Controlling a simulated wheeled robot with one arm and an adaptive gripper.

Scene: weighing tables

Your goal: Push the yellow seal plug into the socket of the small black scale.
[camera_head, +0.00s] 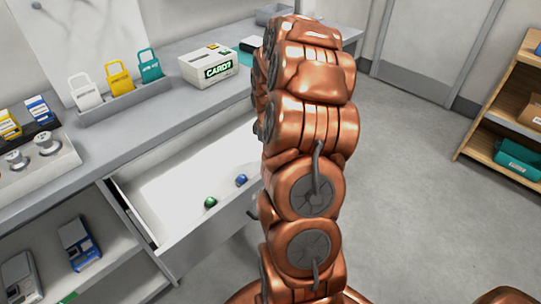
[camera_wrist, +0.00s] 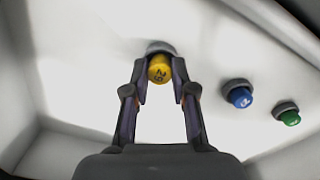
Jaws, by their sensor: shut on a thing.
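The yellow seal plug (camera_wrist: 159,70), with dark markings and a grey collar at its far end, shows in the wrist view. My gripper (camera_wrist: 161,63) is shut on it, one finger on each side. The plug is over or in the white drawer; I cannot tell whether it touches the drawer's surface. In the head view my arm hides my gripper and the yellow plug. I cannot make out the small black scale or its socket for certain in either view.
A blue plug (camera_wrist: 240,97) and a green plug (camera_wrist: 289,117) lie in the open drawer (camera_head: 150,185). The counter above holds coloured tags (camera_head: 119,77), a CARDS box (camera_head: 208,67) and metal weights (camera_head: 47,142).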

